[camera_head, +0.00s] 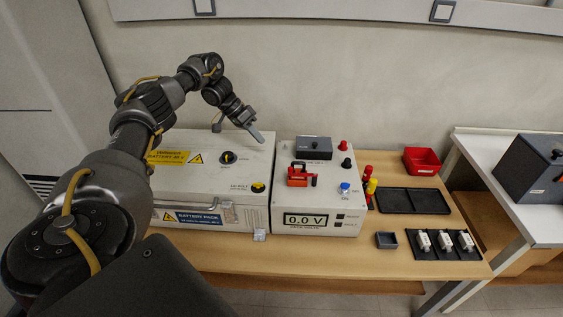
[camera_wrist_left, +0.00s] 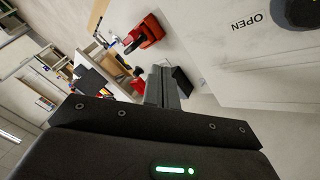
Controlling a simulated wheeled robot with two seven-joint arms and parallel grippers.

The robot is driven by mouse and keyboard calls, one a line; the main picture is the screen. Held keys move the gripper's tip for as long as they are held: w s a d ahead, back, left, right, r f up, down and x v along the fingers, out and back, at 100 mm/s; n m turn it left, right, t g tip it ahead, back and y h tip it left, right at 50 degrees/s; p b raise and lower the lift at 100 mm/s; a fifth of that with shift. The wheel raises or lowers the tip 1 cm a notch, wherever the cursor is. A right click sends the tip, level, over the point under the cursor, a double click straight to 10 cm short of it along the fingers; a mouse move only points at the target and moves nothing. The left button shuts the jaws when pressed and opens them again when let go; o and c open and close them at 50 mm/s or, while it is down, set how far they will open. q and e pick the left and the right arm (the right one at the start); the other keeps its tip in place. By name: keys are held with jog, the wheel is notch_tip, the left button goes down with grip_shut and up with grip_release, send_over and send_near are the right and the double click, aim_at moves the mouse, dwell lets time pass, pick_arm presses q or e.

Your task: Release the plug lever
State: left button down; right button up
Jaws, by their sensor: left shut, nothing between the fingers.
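The red plug (camera_head: 299,175) with its handle-like lever sits on top of the white meter box (camera_head: 325,205), near its left side. I cannot tell the lever's exact position. The plug also shows in the left wrist view (camera_wrist_left: 146,34), beyond the fingers. My left gripper (camera_head: 257,135) is shut and empty, above the back right part of the white battery box (camera_head: 215,172). It is behind and left of the plug, apart from it; its fingers also show in the left wrist view (camera_wrist_left: 161,86). My right gripper is not in view.
A dark grey block (camera_head: 314,148) stands behind the plug. A blue knob (camera_head: 345,187) is right of it. The table holds a black tray (camera_head: 413,201), a red bin (camera_head: 421,161) and several small parts.

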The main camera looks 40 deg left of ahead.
pick_arm(q)
jog(key=p+x, duration=0.1)
jog(key=x, duration=0.8)
jog(key=shift+s+d+f+p, duration=0.1)
jog(key=shift+d+p, duration=0.1)
jog(key=shift+p, duration=0.15)
jog(key=d, duration=0.1)
jog(key=d+p, duration=0.1)
jog(key=shift+s+d, duration=0.25)
jog(key=shift+d+p, duration=0.3)
jog(key=shift+d, duration=0.15)
